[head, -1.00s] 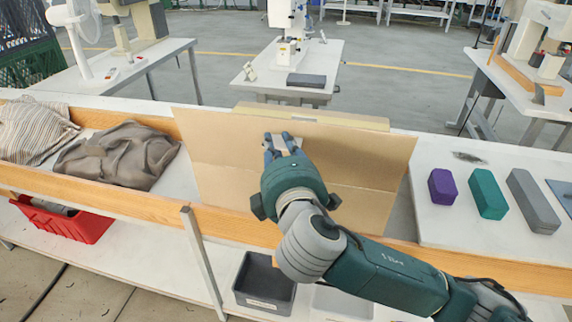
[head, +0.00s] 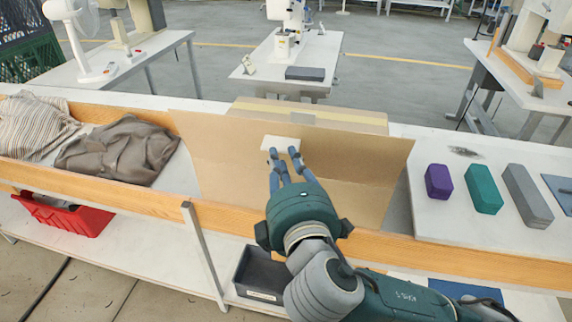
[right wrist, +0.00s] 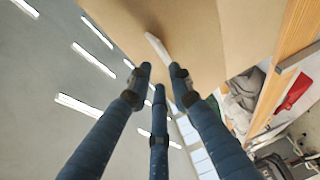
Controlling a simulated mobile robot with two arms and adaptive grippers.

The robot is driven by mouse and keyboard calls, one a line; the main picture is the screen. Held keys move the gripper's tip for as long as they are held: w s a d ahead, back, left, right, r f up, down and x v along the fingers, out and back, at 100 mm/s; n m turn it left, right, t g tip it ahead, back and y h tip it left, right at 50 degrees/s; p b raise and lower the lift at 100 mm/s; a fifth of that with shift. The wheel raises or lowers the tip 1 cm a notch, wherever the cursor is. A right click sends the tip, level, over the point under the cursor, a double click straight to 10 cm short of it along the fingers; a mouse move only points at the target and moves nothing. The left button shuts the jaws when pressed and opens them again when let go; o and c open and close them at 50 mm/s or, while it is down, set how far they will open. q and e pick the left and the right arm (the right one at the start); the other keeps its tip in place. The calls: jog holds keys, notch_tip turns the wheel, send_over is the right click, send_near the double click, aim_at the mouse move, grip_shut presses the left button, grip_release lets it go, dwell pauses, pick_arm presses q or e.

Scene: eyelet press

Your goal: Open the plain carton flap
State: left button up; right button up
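A plain brown carton (head: 379,204) stands on the table in the middle of the head view. Its wide flap (head: 220,145) stands up facing me, with a strip of the tape-marked carton top (head: 310,117) behind it. A small white tab (head: 281,143) is on the flap; it also shows in the right wrist view (right wrist: 156,45). My right gripper (head: 283,153) is in front of the flap, fingers apart, just below the tab and seemingly empty. In the right wrist view its fingertips (right wrist: 160,72) are spread, short of the tab. My left gripper is not in view.
Grey-brown cloth (head: 118,151) and striped cloth (head: 35,125) lie left of the carton. Purple (head: 438,181), teal (head: 483,189) and grey (head: 526,196) blocks stand on the right. A wooden rail (head: 110,196) edges the table front. A red bin (head: 70,217) and dark bin (head: 258,273) sit below.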

jog(key=shift+v, duration=1)
jog(key=shift+p, duration=0.3)
notch_tip(320, 180, up, 10)
jog(key=shift+c, duration=0.3)
